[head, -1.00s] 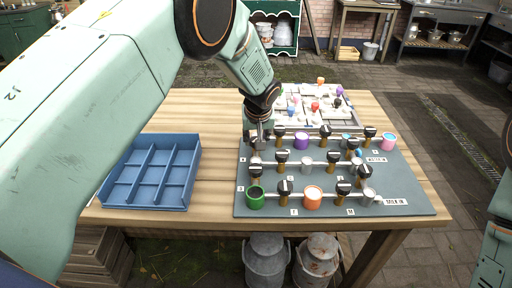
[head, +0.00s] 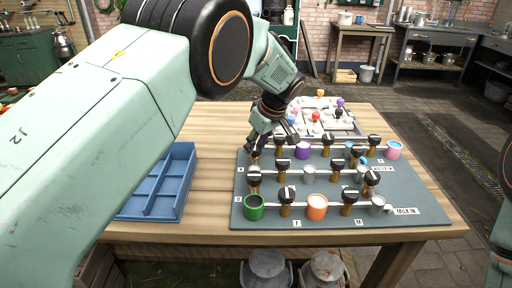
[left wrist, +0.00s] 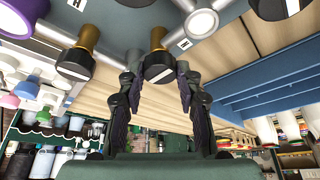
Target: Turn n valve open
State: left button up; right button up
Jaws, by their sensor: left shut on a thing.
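A grey-blue valve board (head: 415,180) lies on the wooden table and bears rows of pipes with several black-topped brass valves and coloured cups. My left gripper (head: 266,145) is at the board's back left corner. In the left wrist view its two fingers (left wrist: 158,78) stand on either side of a black valve knob (left wrist: 158,66) with a white mark, on a brass stem, and are shut on it. A small label (left wrist: 185,43) lies beside this valve; I cannot surely read its letter. The gripper partly hides this valve in the head view. My right gripper is out of view.
A blue divided tray (head: 186,190) stands left of the board. A second panel (head: 345,123) with coloured knobs lies behind it. Nearby valves (head: 283,165) and a purple cup (head: 303,150) stand close to my left gripper. Milk cans (head: 268,268) are below the table.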

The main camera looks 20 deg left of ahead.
pick_arm(q)
jog(key=shift+w+r, duration=0.2)
jog(key=shift+r, duration=0.05)
dwell(0.3)
jog(key=o, duration=1.1)
jog(key=shift+s, duration=0.15)
jog(key=shift+o, duration=0.3)
jog(key=shift+f, duration=0.15)
jog(key=v, duration=1.2)
jog(key=shift+d, duration=0.1)
